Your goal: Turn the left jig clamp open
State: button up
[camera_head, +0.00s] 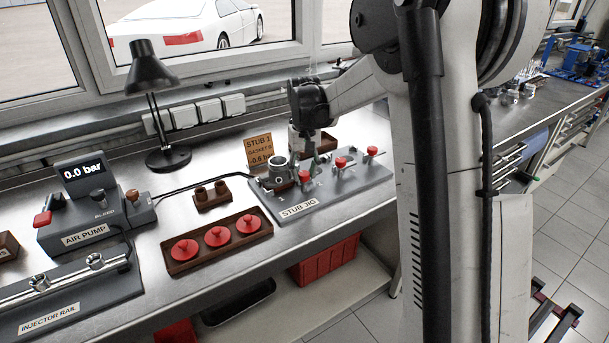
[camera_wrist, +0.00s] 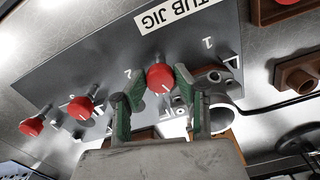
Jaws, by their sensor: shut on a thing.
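The stub jig (camera_head: 345,190) is a grey plate with a row of red-knobbed clamps. The left jig clamp's red knob (camera_head: 304,177) is nearest the grey stub pipe (camera_head: 279,170). In the wrist view, which looks at the jig upside down, the same knob (camera_wrist: 160,77) shows a white line on its face. My gripper (camera_wrist: 155,95) has its green-padded fingers on either side of this clamp and is shut on it. In the head view my gripper (camera_head: 308,160) reaches down over the jig from behind, and its contact is partly hidden there.
Two other clamp knobs, the middle one (camera_head: 340,162) and the right one (camera_head: 372,151), stand close by. An orange-brown sign (camera_head: 259,151) stands behind the jig. A brown tray (camera_head: 222,259) with red caps and a two-socket block (camera_head: 212,203) lie left of it.

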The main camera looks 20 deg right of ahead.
aim_at(304, 174)
jog(key=shift+m+b, duration=0.5)
jog(key=shift+m, duration=1.4)
jog(key=o, duration=1.1)
jog(key=shift+r, duration=0.1)
notch_tip(304, 174, up, 12)
jog(key=shift+f, duration=0.1)
